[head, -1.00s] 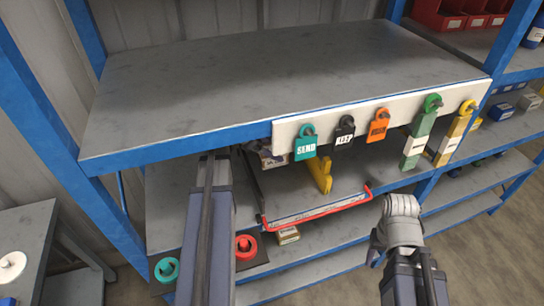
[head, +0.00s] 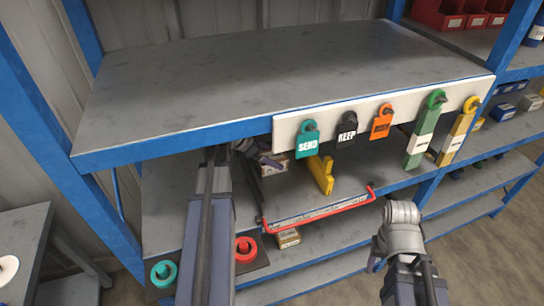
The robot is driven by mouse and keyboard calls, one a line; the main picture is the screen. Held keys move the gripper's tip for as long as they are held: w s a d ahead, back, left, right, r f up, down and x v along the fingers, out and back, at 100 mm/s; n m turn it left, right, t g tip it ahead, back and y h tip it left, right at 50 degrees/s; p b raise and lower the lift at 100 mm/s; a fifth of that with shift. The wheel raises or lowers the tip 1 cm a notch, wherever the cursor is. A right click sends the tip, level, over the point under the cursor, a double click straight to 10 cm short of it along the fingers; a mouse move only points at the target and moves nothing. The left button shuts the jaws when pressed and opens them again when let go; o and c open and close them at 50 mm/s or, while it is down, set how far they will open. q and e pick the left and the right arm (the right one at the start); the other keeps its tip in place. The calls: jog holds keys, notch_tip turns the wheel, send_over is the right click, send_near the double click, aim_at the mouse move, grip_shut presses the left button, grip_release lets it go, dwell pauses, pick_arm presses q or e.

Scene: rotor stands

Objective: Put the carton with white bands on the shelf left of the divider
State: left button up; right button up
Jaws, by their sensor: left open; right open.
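Another brown carton (head: 288,238) lies lower, below the red-edged front rail (head: 318,210). My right gripper (head: 374,263) is open and low at the right, away from the cartons.
Tags reading SEND (head: 307,140) and KEEP (head: 347,133), plus orange, green and yellow ones, hang from a white strip (head: 290,128) above the shelf opening. The top board (head: 230,85) is bare. Red and teal rings (head: 163,273) lie lower left. Blue posts frame the rack.

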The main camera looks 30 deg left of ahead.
pick_arm(q)
jog(key=shift+r, duration=0.3)
jog(key=p+v, duration=0.8)
jog(key=v, duration=0.3)
jog(key=shift+s+a+r+p, duration=0.15)
jog(key=shift+s+r+p, duration=0.1)
jog(key=shift+s+p, duration=0.1)
